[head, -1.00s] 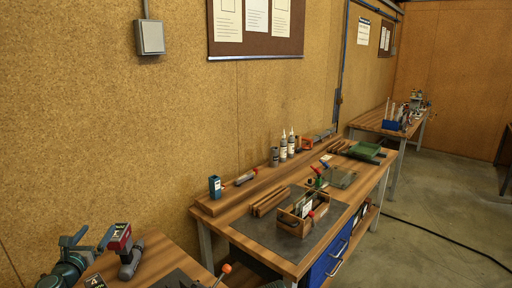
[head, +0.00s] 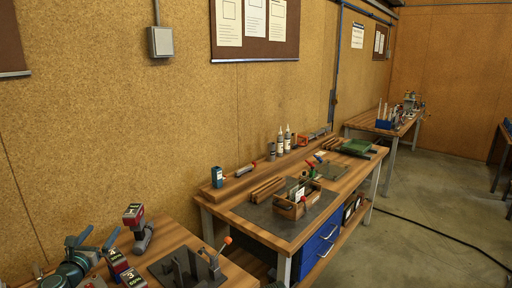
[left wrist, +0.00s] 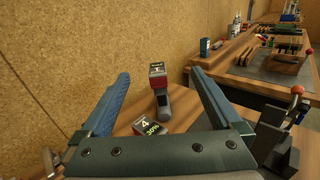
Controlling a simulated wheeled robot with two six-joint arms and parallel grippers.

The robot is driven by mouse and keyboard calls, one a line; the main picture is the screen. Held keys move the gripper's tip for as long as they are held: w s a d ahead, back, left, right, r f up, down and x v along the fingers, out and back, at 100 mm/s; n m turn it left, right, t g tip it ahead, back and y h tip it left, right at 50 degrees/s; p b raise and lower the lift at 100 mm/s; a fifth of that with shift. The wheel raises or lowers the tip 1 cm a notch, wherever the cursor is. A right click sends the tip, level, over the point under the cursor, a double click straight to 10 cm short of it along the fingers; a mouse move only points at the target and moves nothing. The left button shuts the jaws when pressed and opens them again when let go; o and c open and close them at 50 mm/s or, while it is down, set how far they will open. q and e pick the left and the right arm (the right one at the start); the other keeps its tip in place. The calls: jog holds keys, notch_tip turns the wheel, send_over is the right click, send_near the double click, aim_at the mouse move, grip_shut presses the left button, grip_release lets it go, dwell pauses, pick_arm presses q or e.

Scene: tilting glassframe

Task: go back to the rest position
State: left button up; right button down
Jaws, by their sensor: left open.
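My left gripper (head: 102,230) is at the lower left of the head view, over the near wooden table. Its teal fingers are spread and nothing is between them. In the left wrist view its two fingers (left wrist: 159,76) stand wide apart, with a cordless tool (left wrist: 161,99) visible in the gap beyond them. My right gripper is in neither view.
The near table (head: 175,237) holds the cordless tool (head: 138,228), battery packs (head: 117,261) and a dark fixture (head: 187,270) with an orange-knobbed lever. A longer bench (head: 222,206) carries a wooden tote (head: 289,209). Open floor (head: 425,215) lies to the right.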

pick_arm(q)
jog(key=d+f+m+g+h+b, duration=0.1)
jog(key=d+f+m+g+h, duration=0.2)
jog(key=d+f+m, duration=0.5)
jog(key=s+d+f+m+g+h+b, duration=0.1)
jog(key=d+f+m+g+h, duration=0.3)
jog(key=d, duration=0.9)
jog(key=d+f+m+g+h+b, duration=0.1)
jog(key=d+f+m+g, duration=0.15)
jog(key=d+m, duration=0.65)
jog(key=s+d+f+m+g+y+b, duration=0.2)
jog(key=s+d+f+m+g, duration=0.4)
jog(key=s+d+f+m, duration=0.4)
jog(key=s+f+m+g+y, duration=0.1)
jog(key=s+m+y, duration=0.2)
jog(key=s+m, duration=0.1)
jog(key=s+d+f+m+g+y+b, duration=0.1)
jog(key=s+f+m+y, duration=0.1)
jog(key=s+m+y, duration=0.1)
jog(key=shift+s+d+f+m+g, duration=0.35)
jog(key=shift+s+m, duration=0.55)
jog(key=shift+s, duration=0.45)
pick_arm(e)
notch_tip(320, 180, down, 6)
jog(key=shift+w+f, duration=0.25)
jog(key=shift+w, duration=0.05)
